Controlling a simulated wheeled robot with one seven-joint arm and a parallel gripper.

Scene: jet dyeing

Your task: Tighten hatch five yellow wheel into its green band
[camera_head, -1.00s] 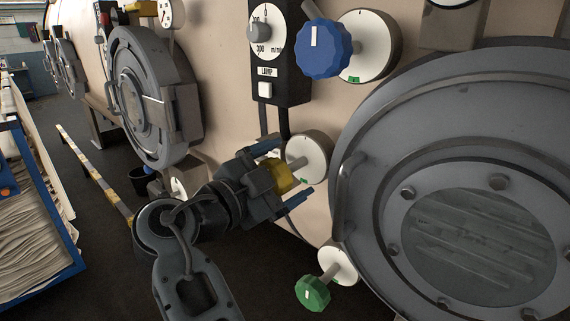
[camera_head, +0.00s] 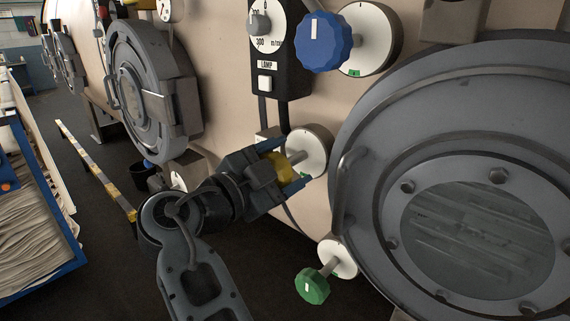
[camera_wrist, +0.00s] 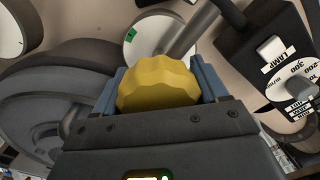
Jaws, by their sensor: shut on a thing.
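The yellow wheel (camera_head: 279,165) sits on a metal stem in front of a white round dial (camera_head: 314,149) on the beige machine wall. The dial carries a green band (camera_head: 301,176) at its lower edge. My gripper (camera_head: 291,166) has its two blue fingers closed on either side of the yellow wheel. In the wrist view the yellow wheel (camera_wrist: 158,87) fills the space between the fingers, and the green band (camera_wrist: 131,40) shows on the dial behind it. The wheel's pointer mark cannot be seen.
A blue wheel (camera_head: 323,42) stands above and a green wheel (camera_head: 312,286) below. A large round hatch (camera_head: 365,110) with a handle is close on the right. A black lamp panel (camera_head: 279,80) is above my gripper. A blue cart (camera_head: 60,235) stands at the left.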

